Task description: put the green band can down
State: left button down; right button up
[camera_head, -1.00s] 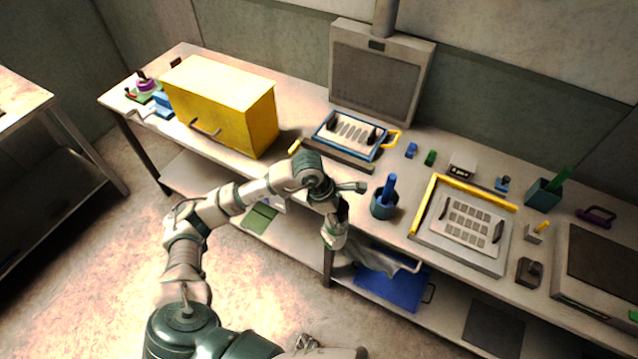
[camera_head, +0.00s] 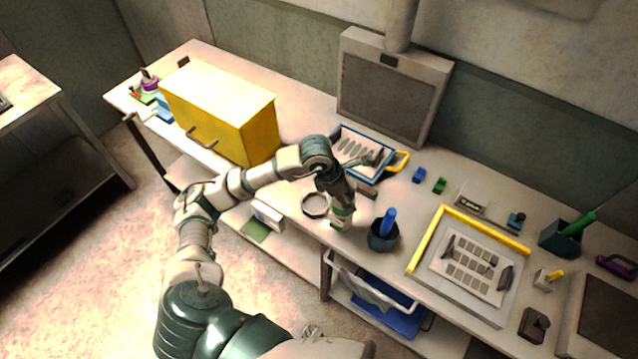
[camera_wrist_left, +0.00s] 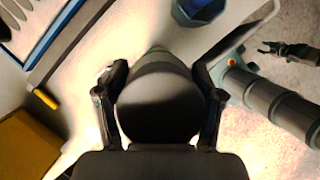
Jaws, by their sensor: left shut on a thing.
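My left gripper (camera_head: 338,200) is over the front edge of the long workbench (camera_head: 283,185), left of the blue cup. In the left wrist view its two fingers (camera_wrist_left: 160,105) are shut on the green band can (camera_wrist_left: 160,95), whose near end looks dark and round. In the head view the can (camera_head: 342,212) shows pale with a green band below the gripper; I cannot tell whether it touches the bench.
A yellow box (camera_head: 218,110) is at the left, a blue-framed tray (camera_head: 375,178) behind. A yellow-edged tray (camera_head: 425,243) lies farther right. A blue bin (camera_head: 400,318) is on the lower shelf.

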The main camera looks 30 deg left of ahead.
pick_arm(q)
jog(key=w+a+f+p, duration=0.2)
jog(key=a+f, duration=0.3)
jog(key=a, duration=0.5)
jog(key=shift+w+a+p, duration=0.3)
jog(key=shift+w, duration=0.2)
jog(key=shift+c, duration=2.2)
grip_release()
jog(key=shift+w+a, duration=0.1)
jog(key=shift+w, duration=0.05)
jog(key=shift+o, duration=1.4)
jog(key=shift+a, duration=0.2)
jog(key=b+v, duration=0.1)
jog(key=v, duration=1.1)
jog(key=shift+a+r+b, duration=0.15)
jog(key=shift+a+b, duration=0.1)
jog(key=shift+b, duration=0.15)
pick_arm(e)
jog(key=shift+s+a+r, duration=0.15)
jog(key=shift+s+r, duration=0.45)
